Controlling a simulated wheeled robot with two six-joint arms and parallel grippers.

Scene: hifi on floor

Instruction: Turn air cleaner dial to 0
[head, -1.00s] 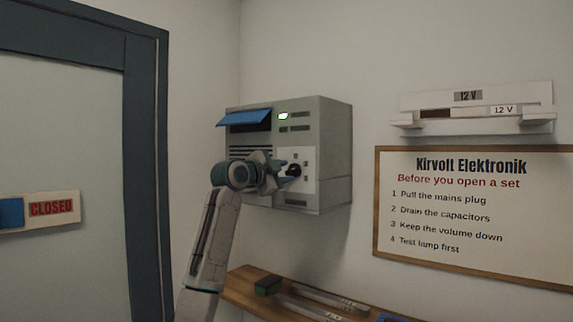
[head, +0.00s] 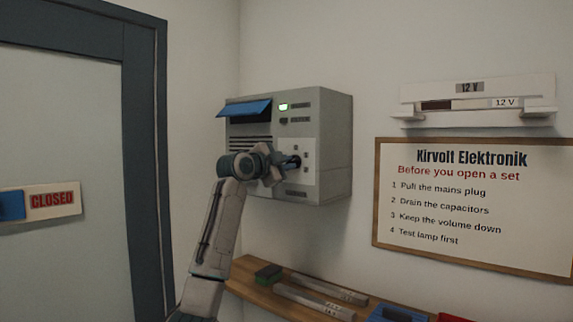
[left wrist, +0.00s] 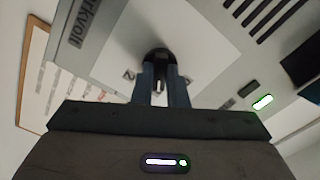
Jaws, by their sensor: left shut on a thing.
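The air cleaner (head: 333,130) is a grey box on the wall, with a blue flap at its upper left and a lit green lamp. Its white dial plate is on the lower right of the front and also shows in the left wrist view (left wrist: 205,62). The black dial (left wrist: 158,56) sits on that plate. My left gripper (head: 290,163) is at the plate, its fingers (left wrist: 162,82) shut on the dial. In the head view the gripper hides most of the dial. The dial's setting cannot be read. My right gripper is not in view.
A framed sign (head: 470,205) and a white 12 V rail (head: 535,90) are on the wall to the right. A door with a CLOSED sign (head: 52,202) is at the left.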

